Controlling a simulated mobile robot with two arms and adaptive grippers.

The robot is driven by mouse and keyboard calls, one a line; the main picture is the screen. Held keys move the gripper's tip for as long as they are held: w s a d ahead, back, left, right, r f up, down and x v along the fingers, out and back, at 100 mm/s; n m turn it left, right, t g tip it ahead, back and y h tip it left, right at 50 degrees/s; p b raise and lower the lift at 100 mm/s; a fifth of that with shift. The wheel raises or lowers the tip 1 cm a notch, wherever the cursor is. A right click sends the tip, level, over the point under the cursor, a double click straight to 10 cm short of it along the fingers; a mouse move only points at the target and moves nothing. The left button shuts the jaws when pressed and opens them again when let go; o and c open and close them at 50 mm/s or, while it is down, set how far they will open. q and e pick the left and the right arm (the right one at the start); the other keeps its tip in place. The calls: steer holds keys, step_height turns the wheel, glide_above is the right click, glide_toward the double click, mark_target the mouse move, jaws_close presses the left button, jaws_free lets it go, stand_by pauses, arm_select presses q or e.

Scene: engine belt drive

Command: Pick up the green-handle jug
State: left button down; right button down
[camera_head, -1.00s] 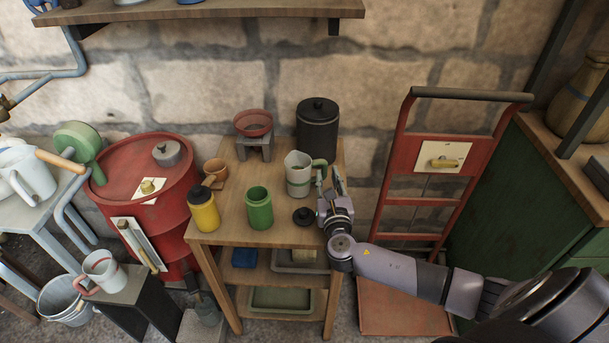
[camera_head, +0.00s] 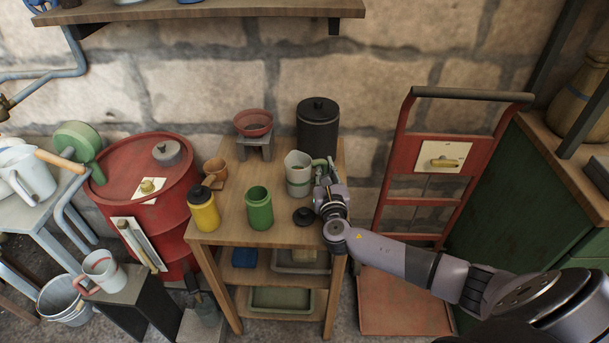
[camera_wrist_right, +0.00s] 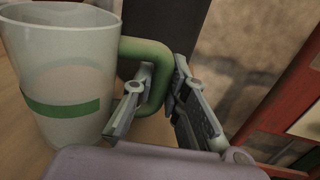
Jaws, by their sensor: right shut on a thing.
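The green-handle jug (camera_head: 298,172) stands upright on the wooden table (camera_head: 232,226), near its right edge. It is pale grey with a green band and a green handle on its right side. My right gripper (camera_head: 325,180) is at the handle, right of the jug. In the right wrist view the jug (camera_wrist_right: 66,75) fills the left side, and the fingers of my gripper (camera_wrist_right: 152,100) lie on either side of the green handle (camera_wrist_right: 158,66), shut on it. My left gripper is not in view.
A black lidded canister (camera_head: 317,128) stands behind the jug. A green jar (camera_head: 259,208), a yellow jar (camera_head: 203,212) and a black lid (camera_head: 304,216) are on the table. A red hand truck (camera_head: 440,180) stands at the right.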

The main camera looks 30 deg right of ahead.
steer(key=shift+r, duration=0.15)
stand_by(0.6)
steer(key=shift+r+p, duration=0.3)
steer(key=shift+r, duration=0.7)
step_height(320, 180, up, 18)
steer(key=p, duration=0.3)
steer(key=shift+f, duration=0.15)
steer(key=c, duration=2.2)
jaws_free()
jaws_close()
